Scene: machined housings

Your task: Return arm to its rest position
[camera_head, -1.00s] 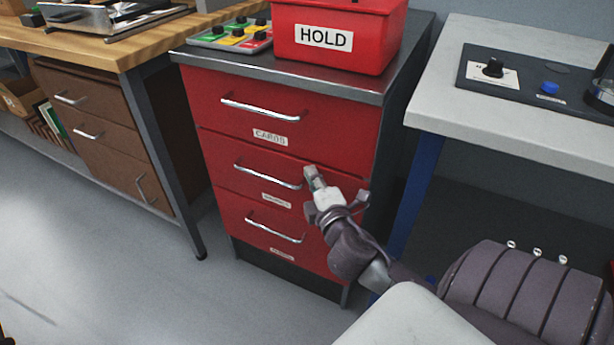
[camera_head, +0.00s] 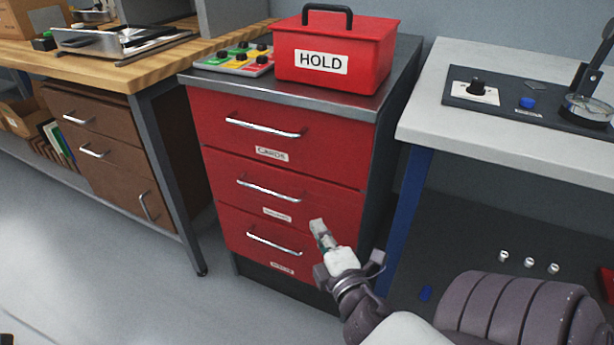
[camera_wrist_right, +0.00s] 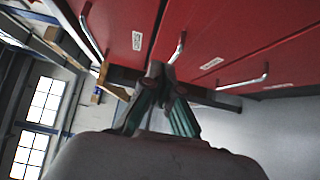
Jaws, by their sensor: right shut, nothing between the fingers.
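My right gripper (camera_head: 320,230) is in front of the lower part of the red drawer cabinet (camera_head: 345,150) in the head view. In the right wrist view the fingers of the right gripper (camera_wrist_right: 157,72) come together at the tips, with nothing between them. The gripper looks apart from the drawer handles. The cabinet has three drawers, each with a silver handle and a white label, and all look shut. My left gripper is not in view.
A grey-white bench (camera_head: 500,115) with a control panel (camera_head: 528,101) is at right. A wooden bench (camera_head: 140,62) with brown drawers is at left. Open floor lies in front.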

